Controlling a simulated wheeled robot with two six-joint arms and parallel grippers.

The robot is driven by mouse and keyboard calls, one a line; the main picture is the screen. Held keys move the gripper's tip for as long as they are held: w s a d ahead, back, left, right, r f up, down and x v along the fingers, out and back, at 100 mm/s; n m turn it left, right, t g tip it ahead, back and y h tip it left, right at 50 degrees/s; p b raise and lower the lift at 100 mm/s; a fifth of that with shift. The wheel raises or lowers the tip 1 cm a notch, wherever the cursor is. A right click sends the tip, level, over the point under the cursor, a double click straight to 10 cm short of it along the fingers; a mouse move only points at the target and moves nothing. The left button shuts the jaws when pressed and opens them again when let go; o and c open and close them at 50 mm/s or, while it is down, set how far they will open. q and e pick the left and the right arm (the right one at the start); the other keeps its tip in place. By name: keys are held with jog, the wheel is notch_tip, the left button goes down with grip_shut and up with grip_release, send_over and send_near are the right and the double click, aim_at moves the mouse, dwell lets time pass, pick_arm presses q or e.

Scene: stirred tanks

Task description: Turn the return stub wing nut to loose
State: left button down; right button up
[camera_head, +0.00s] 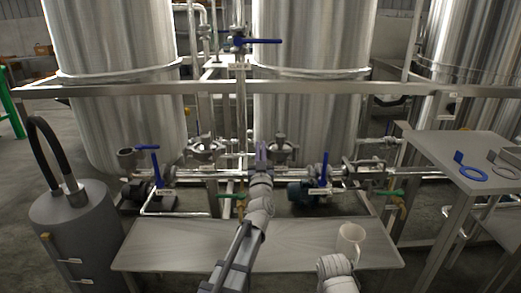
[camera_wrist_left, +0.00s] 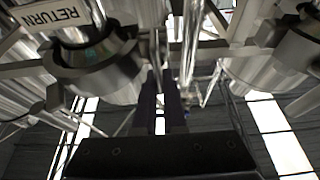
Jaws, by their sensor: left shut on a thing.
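My left gripper (camera_head: 262,146) is in the middle of the head view, in front of the pipework between the tanks. It is at the left side of a grey clamped pipe stub (camera_head: 281,152). In the left wrist view, the stub with its clamp ring (camera_wrist_left: 97,68) is beside a white RETURN label (camera_wrist_left: 68,28). The dark fingers of my left gripper (camera_wrist_left: 161,98) are close together there, shut on a small part at the clamp. I take this to be the wing nut; the fingers mostly hide it, and its turn angle cannot be made out. My right gripper is not in view.
A similar clamped stub (camera_head: 204,150) is to the left. Blue-handled valves (camera_head: 158,172) and green-handled valves flank the pipes.

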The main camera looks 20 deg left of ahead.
pick_arm(q)
jog(key=shift+n, duration=0.3)
jog(key=shift+s+a+f+n+g+y+p, duration=0.15)
jog(key=shift+a+f+n+g+y+p, duration=0.65)
jog(key=shift+n, duration=2.85)
jog(key=shift+s+a+f+n+g+y+p, duration=0.1)
jog(key=shift+n+g+y+p, duration=1.3)
jog(key=shift+n, duration=2.2)
jog(key=shift+s+a+f+n+g+y+p, duration=0.15)
jog(key=shift+a+f+n+g+y+p, duration=0.4)
jog(key=shift+n+g, duration=2.1)
jog(key=shift+d+r+n+t, duration=0.1)
jog(key=shift+n+t, duration=0.95)
jog(key=shift+n, duration=0.05)
jog(key=c, duration=1)
grip_release()
jog(key=shift+d+h, duration=0.1)
jog(key=shift+h, duration=0.25)
